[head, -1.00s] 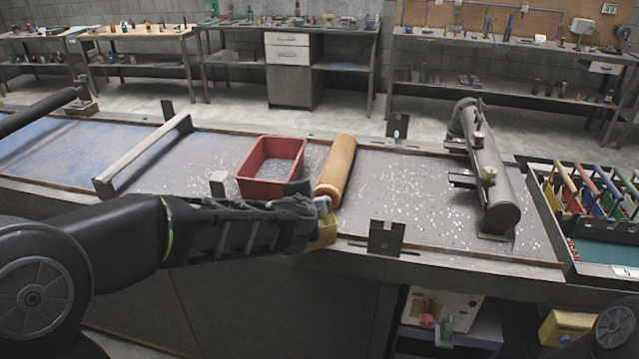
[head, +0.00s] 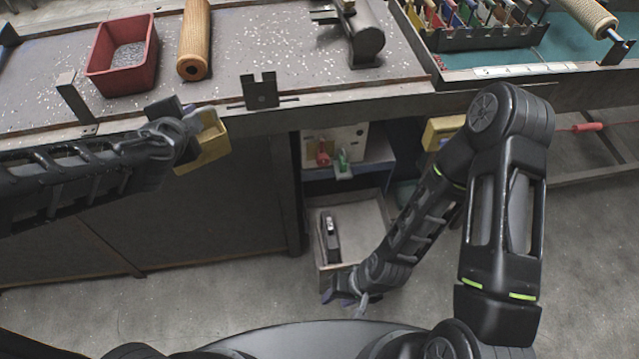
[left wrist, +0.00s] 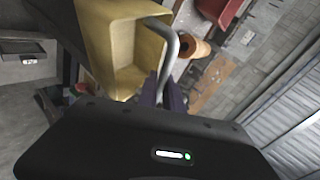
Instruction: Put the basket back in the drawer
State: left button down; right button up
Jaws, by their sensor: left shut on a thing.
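A small yellow basket (head: 214,148) hangs in my left gripper (head: 192,122), in front of the workbench edge in the head view. In the left wrist view my left gripper's fingers (left wrist: 163,95) are shut at the grey handle (left wrist: 171,55) of the basket (left wrist: 112,42). An open drawer (head: 364,222) stands out below the bench, with a dark tool (head: 331,238) lying in it. My right gripper (head: 345,297) is low, beside the drawer's front; whether it touches the drawer or is open cannot be told.
A shelf above the drawer holds a pale box (head: 344,140) with red and green clamps. Another yellow thing (head: 441,131) is partly behind my right arm. A red bin (head: 122,80) and an orange roller (head: 194,45) are on the bench. The floor left of the drawer is clear.

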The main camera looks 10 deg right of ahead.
aim_at(357, 241)
jog(key=k+l+z, duration=0.1)
jog(key=l+z, duration=0.25)
jog(key=l, duration=0.4)
jog(key=l+z, duration=0.4)
jog(key=l, duration=0.35)
jog(key=i+l+z, duration=0.1)
jog(key=l+z, duration=0.25)
jog(key=l, duration=0.4)
